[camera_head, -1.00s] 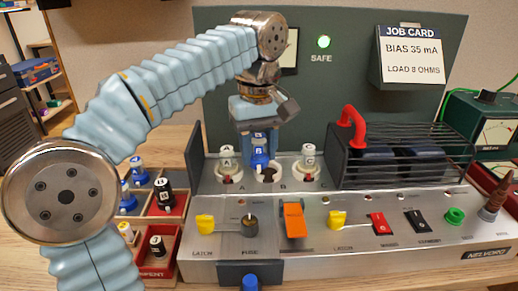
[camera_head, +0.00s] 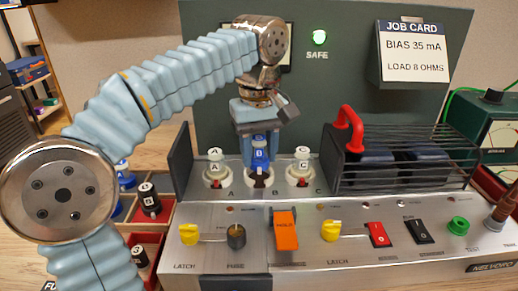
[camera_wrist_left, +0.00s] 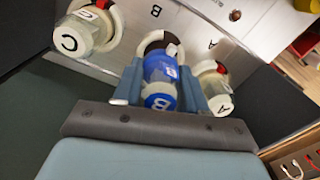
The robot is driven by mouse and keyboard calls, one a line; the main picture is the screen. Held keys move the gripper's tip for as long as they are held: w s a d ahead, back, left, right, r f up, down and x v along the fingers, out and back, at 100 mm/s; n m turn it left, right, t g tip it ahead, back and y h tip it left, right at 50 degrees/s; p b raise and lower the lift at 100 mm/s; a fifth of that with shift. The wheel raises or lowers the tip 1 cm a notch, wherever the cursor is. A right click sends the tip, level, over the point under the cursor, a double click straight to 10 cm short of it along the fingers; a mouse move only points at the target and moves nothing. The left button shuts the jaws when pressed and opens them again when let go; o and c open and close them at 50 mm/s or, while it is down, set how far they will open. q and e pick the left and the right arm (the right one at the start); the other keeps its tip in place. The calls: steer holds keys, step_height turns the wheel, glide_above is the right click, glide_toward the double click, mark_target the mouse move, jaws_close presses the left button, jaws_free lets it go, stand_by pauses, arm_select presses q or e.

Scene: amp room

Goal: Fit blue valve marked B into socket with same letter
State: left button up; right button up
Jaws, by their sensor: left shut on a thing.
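My left gripper (camera_head: 260,150) points down over the amp and is shut on the blue valve (camera_head: 260,161). The valve looks upright, directly above socket B (camera_head: 262,180), the middle one of three. In the left wrist view the blue valve (camera_wrist_left: 160,82), marked B, sits between the gripper fingers (camera_wrist_left: 162,88). Its far end overlaps the white ring of socket B (camera_wrist_left: 150,42), whose dark opening shows beyond it. I cannot tell whether the valve touches the socket. My right gripper is out of view.
White valves stand in sockets A (camera_head: 215,168) and C (camera_head: 301,167), close on either side. A black cage with a red handle (camera_head: 350,130) is to the right. Switches and knobs line the front panel. Trays with valves (camera_head: 149,203) stand at the left.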

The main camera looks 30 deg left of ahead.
mark_target(259, 138)
arm_select(q)
steer(key=shift+p, duration=0.3)
stand_by(0.5)
steer(key=shift+f+b, duration=0.65)
steer(key=shift+f, duration=0.45)
stand_by(0.9)
steer(key=o, duration=1.1)
steer(key=shift+o, duration=0.2)
step_height(259, 138, up, 7)
steer(key=shift+r+p, duration=0.1)
steer(key=shift+p, duration=0.7)
steer(key=shift+r, duration=0.2)
